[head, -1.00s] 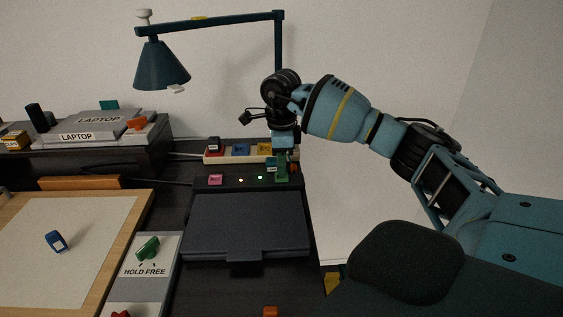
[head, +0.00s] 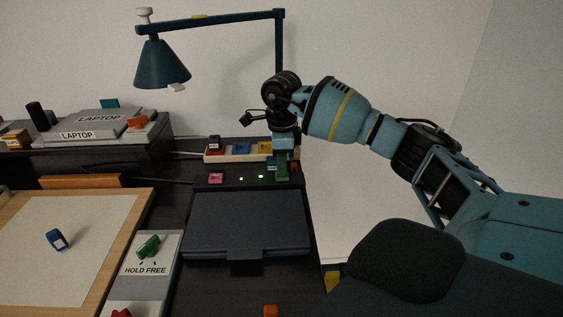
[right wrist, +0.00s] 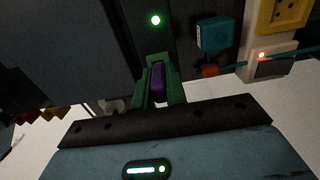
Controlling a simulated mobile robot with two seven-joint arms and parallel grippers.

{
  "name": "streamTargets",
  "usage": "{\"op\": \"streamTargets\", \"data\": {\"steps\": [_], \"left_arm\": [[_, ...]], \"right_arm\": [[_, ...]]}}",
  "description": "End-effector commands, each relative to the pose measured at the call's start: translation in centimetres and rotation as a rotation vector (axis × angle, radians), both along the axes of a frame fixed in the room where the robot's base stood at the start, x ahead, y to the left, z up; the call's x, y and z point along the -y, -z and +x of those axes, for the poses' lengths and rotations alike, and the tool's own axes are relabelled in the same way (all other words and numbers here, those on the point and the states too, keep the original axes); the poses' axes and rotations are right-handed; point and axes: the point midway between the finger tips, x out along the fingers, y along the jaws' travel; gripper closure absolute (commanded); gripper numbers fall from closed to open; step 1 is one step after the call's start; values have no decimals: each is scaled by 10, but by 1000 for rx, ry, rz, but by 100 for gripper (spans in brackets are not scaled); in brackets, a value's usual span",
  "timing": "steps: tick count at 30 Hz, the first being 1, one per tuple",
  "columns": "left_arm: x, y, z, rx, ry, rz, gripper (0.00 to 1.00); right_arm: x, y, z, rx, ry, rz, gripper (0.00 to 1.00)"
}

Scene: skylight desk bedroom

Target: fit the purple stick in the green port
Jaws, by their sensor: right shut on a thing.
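My right gripper (head: 282,168) points down at the right end of the dark strip (head: 205,180) behind the closed laptop. In the right wrist view its jaws (right wrist: 160,85) are shut on the purple stick (right wrist: 158,82), which shows between two green sides. Green surfaces surround the stick's far end, and I cannot clearly separate the green port from the fingers there. How deep the stick sits is hidden. In the head view the stick itself cannot be made out. My left gripper is not in view.
A green light (head: 260,177) glows on the strip, left of the gripper; a pink plug (head: 216,179) sits further left. A power strip (head: 225,156) with coloured sockets lies behind. A teal block (right wrist: 213,34) is close beside the gripper. The laptop (head: 246,222) lies in front.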

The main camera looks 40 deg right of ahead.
Motion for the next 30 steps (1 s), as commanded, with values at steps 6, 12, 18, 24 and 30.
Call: {"op": "streamTargets", "data": {"steps": [6, 12, 18, 24, 30], "left_arm": [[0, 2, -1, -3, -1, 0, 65], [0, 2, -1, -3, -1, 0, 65], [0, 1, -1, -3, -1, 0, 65], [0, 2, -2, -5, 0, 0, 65], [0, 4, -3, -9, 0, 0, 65]], "right_arm": [[0, 4, 0, 0, 0, 0, 100], [0, 5, 0, 0, 0, 0, 68], [0, 5, 0, 0, 0, 0, 61], [0, 2, 0, 1, 0, 0, 61], [0, -25, 1, 3, 0, 1, 61]]}}
